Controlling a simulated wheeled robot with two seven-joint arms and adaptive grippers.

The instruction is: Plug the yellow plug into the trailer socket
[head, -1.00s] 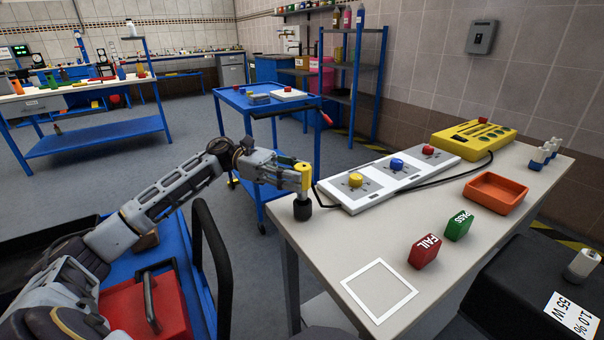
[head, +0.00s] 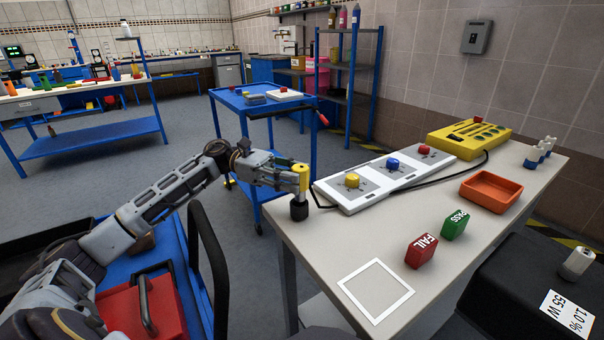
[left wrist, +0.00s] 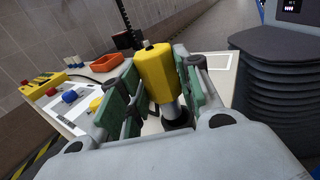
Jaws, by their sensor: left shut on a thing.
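The yellow plug (head: 302,183) is held upright in my left gripper (head: 291,178), with a black round end (head: 299,211) pointing down. It is at the left edge of the table, beside the white panel. In the left wrist view the yellow plug (left wrist: 156,73) sits between the green finger pads of my left gripper (left wrist: 153,88), which is shut on it. A grey shank and a dark ring show below its yellow body. I cannot tell for certain which thing is the trailer socket. My right gripper is not in view.
A white panel (head: 375,190) carries yellow, blue and red knobs. An orange tray (head: 490,203), red FAIL block (head: 421,251) and green PASS block (head: 455,225) stand right. The table's front (head: 335,250) is clear.

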